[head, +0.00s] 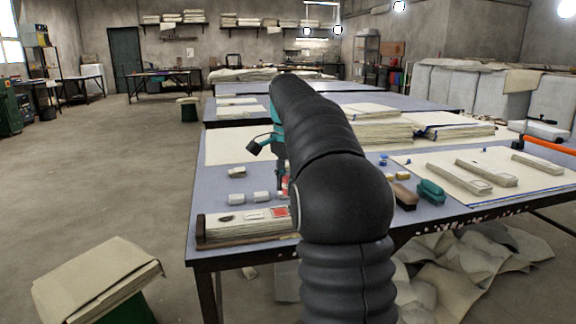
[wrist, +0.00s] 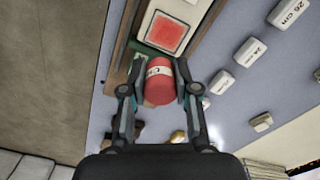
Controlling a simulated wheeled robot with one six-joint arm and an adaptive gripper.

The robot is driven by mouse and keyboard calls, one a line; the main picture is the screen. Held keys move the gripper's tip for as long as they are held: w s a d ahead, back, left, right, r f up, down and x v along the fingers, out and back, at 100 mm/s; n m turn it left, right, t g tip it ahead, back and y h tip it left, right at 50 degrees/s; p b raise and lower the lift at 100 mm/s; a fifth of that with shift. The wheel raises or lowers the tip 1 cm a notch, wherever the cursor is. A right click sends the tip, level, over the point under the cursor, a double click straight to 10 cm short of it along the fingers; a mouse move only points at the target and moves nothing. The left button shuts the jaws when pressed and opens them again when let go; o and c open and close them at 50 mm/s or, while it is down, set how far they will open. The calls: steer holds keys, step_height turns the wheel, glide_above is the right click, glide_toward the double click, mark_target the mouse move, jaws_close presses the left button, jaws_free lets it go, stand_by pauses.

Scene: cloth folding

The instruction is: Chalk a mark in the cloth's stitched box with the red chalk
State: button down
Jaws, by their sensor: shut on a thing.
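My gripper (wrist: 161,72) is shut on the red chalk (wrist: 159,88), a short red cylinder with a white lettered band. In the head view the chalk (head: 285,186) shows as a small red spot beside my arm, which hides most of the gripper (head: 282,178). The chalk is near a wooden tray (head: 205,241) at the table's near left corner. A red square with a pale border (wrist: 167,35) lies just beyond the chalk in the wrist view, on a pale surface in that tray. Pale cloth (head: 228,147) lies farther back.
White blocks marked in centimetres (wrist: 249,52) stand in a row right of the tray. A brown brush-like block (head: 405,196) and a teal object (head: 431,191) sit right of my arm. Folded cloth strips (head: 458,178) lie at the right. Bare grey-blue tabletop (head: 215,185) shows at the left.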

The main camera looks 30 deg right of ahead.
steer(key=shift+r, duration=1.5)
